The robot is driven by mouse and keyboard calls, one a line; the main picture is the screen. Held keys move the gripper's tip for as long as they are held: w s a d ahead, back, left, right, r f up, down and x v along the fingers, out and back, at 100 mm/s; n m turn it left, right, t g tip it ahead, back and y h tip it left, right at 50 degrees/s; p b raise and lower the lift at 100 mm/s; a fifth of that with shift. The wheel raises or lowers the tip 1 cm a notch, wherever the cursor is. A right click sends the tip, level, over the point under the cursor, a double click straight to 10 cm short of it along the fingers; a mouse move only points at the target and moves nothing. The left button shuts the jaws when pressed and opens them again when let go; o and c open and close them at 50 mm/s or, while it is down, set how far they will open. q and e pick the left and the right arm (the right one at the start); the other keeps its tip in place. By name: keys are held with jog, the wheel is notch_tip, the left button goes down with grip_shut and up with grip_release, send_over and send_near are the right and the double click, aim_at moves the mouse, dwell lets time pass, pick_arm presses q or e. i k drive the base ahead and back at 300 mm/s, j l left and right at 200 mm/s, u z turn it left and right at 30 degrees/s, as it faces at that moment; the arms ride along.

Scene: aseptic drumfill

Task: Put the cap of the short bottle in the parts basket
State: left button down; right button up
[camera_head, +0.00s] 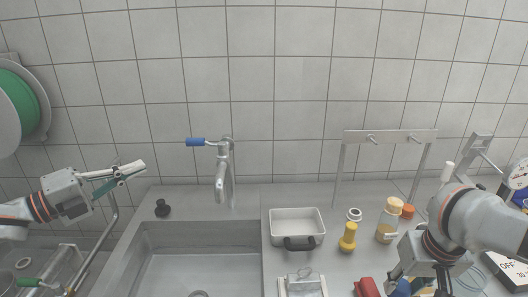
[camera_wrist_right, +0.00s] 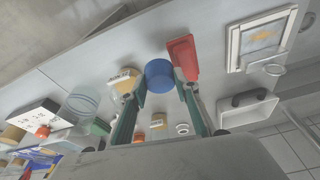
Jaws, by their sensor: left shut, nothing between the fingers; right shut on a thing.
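My right gripper (camera_wrist_right: 161,80) is shut on a round blue cap (camera_wrist_right: 160,75), which lies between its fingertips in the right wrist view. The cap hides whatever is below it, so I cannot tell whether it still sits on a bottle. In the head view the blue cap (camera_head: 402,288) shows in part at the bottom edge, under my right wrist. The parts basket (camera_head: 297,215) looks like the pale rectangular tray with a black handle, right of the sink; its visible inside is empty. My left gripper (camera_head: 130,170) is shut and empty, raised left of the tap.
A red object (camera_wrist_right: 183,58) lies close beside the right gripper's finger. A labelled bottle (camera_head: 388,222) with a cream cap, a yellow object (camera_head: 348,238) and a white ring (camera_head: 354,214) stand between the right arm and basket. The sink (camera_head: 198,255) is left of the basket.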

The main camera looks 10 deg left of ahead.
aim_at(283, 232)
jog(key=k, duration=1)
